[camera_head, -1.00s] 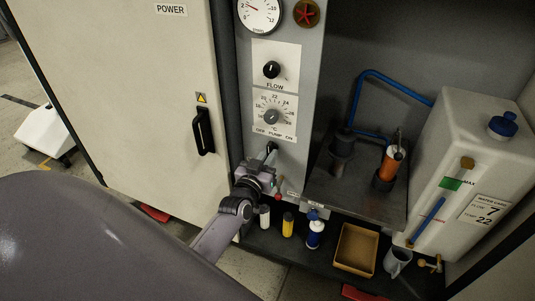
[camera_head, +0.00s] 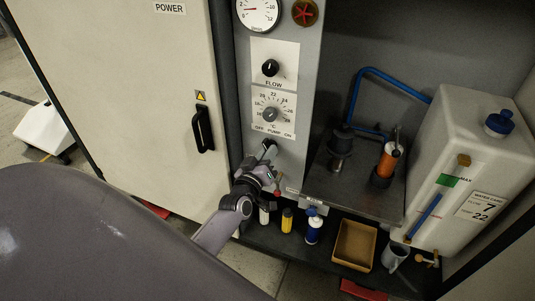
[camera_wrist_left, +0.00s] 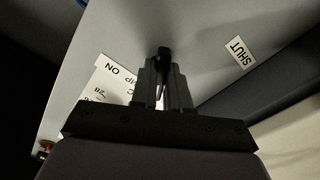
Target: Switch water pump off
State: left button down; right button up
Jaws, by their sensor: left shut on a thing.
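The pump switch, a small black knob (camera_head: 270,143), sits on the grey panel just under the OFF PUMP ON label (camera_head: 273,132). My left gripper (camera_head: 267,153) reaches up to it from below and is shut on it. In the left wrist view the black knob (camera_wrist_left: 163,53) sticks out between the fingertips of the left gripper (camera_wrist_left: 164,70). The fingers hide much of the knob, so I cannot tell clearly whether it points to OFF or ON. My right gripper is not in view.
Above the switch are the temperature dial (camera_head: 271,114), the FLOW knob (camera_head: 270,68) and a gauge (camera_head: 258,12). A red-tipped lever (camera_head: 278,192) is close to my left gripper. The cabinet door handle (camera_head: 203,129) is to the left. Bottles (camera_head: 314,230) stand on the shelf below.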

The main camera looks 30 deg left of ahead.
pick_arm(q)
jog(key=c, duration=1.1)
grip_release()
jog(key=shift+p+v, duration=0.6)
jog(key=shift+v, duration=3)
